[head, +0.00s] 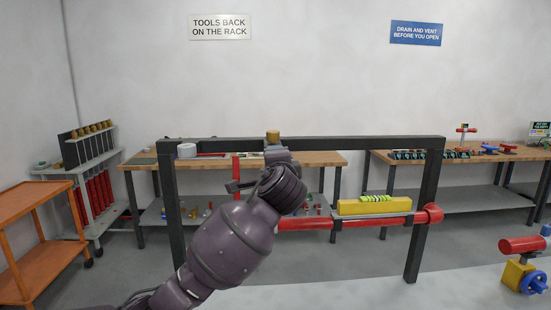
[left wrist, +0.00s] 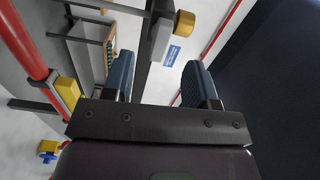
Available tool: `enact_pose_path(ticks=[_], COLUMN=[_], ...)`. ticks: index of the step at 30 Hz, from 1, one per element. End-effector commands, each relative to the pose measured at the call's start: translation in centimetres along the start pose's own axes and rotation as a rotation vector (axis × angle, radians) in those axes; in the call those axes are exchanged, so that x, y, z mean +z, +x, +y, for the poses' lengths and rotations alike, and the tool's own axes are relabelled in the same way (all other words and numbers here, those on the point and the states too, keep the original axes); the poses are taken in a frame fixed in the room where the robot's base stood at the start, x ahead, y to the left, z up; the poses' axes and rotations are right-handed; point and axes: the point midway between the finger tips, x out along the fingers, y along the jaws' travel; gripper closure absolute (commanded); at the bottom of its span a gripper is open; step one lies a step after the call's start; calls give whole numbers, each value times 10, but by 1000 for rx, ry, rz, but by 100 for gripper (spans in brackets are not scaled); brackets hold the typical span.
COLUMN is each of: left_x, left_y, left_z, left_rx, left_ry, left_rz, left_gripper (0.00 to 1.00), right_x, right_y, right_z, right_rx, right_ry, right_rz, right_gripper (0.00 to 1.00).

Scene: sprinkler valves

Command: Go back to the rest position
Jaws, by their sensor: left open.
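My left arm reaches up from the bottom left in the head view, its dark gripper (head: 275,160) in front of the black frame's top bar (head: 365,143). A brass cap (head: 272,134) shows just above the gripper there. In the left wrist view the two blue-grey fingers of my left gripper (left wrist: 160,72) are apart with nothing held between them. The brass cap (left wrist: 184,24) on its grey body (left wrist: 161,38) lies beyond the fingertips, apart from them. My right gripper is in neither view.
A red pipe (head: 305,224) crosses the frame, with a yellow block (head: 375,207) above it. A red and yellow valve with a blue handwheel (head: 534,283) stands at the right. Workbenches (head: 455,157) line the back wall. An orange cart (head: 35,203) stands at the left.

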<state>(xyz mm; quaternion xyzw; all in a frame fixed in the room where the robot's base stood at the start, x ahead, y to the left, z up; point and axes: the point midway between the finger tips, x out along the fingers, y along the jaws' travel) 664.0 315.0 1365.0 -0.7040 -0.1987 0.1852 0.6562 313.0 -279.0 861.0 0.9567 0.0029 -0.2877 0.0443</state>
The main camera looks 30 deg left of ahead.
Motion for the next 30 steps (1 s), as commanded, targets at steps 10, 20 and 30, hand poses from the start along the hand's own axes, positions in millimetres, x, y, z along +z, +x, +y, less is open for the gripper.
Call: enact_pose_path(ticks=[10,20,30], left_x=[-2,-50,-64], left_y=[0,-12,-39], left_z=[-2,-18,73], left_rx=[-12,-69,107], left_ry=[-43,-335,-643], left_rz=[15,328,569], left_gripper=[47,47,47], right_x=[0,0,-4], right_y=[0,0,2], right_z=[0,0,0], right_rx=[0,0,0], right_ry=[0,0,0], right_rz=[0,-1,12], right_gripper=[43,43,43])
